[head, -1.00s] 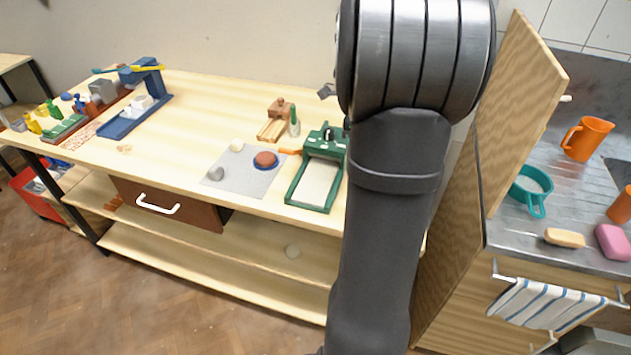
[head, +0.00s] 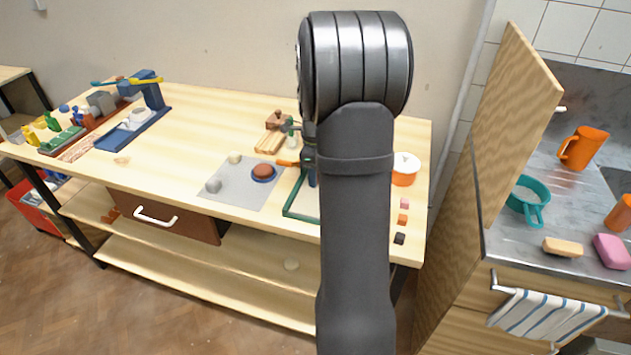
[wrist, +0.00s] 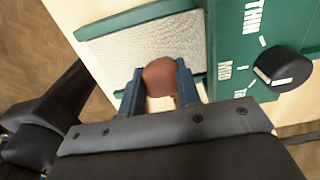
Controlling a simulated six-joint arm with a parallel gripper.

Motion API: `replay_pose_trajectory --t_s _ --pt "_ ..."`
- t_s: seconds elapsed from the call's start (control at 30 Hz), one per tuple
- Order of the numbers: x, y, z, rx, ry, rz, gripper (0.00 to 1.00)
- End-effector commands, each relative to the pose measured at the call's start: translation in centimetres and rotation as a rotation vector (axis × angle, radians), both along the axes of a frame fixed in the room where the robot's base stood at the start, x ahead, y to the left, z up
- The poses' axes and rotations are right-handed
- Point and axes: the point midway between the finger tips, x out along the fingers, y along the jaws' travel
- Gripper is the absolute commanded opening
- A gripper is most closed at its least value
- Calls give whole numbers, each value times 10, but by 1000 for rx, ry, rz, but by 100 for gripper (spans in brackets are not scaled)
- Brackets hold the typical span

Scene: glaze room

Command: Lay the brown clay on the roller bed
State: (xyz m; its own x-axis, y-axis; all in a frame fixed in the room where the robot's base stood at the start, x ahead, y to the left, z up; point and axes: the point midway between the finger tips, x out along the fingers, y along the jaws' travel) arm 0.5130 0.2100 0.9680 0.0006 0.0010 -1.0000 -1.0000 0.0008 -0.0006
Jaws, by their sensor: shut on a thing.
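The brown clay (wrist: 159,80) is a rounded lump between the two blue fingers of my gripper (wrist: 161,74), which is shut on it. In the wrist view it is in front of the pale, rough bed of the green-framed roller bed (wrist: 125,50), near its lower edge. I cannot tell whether it touches the bed. In the head view my arm hides most of the gripper and the clay. The left part of the roller bed (head: 291,205) shows beside my arm, and the rest is hidden.
A grey mat (head: 235,187) left of the roller bed holds a reddish-brown disc (head: 263,170) on a blue dish and small pale pieces. A green housing with a black knob (wrist: 283,71) adjoins the bed.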

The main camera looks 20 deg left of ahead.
Motion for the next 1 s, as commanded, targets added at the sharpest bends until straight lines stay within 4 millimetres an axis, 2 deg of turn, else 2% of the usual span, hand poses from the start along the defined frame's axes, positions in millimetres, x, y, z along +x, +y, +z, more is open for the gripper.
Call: replay_pose_trajectory --t_s 0.1,0.2,0.57,0.6,0.67,1.0 --pt "0 0 -20 -1 3 0 7" --pt "0 0 -29 -1 2 0 7" --pt "0 0 -32 0 0 0 7" --pt "0 0 -32 0 0 0 38" --pt "0 0 -32 0 0 0 50" --pt "0 0 -29 0 -1 0 52"
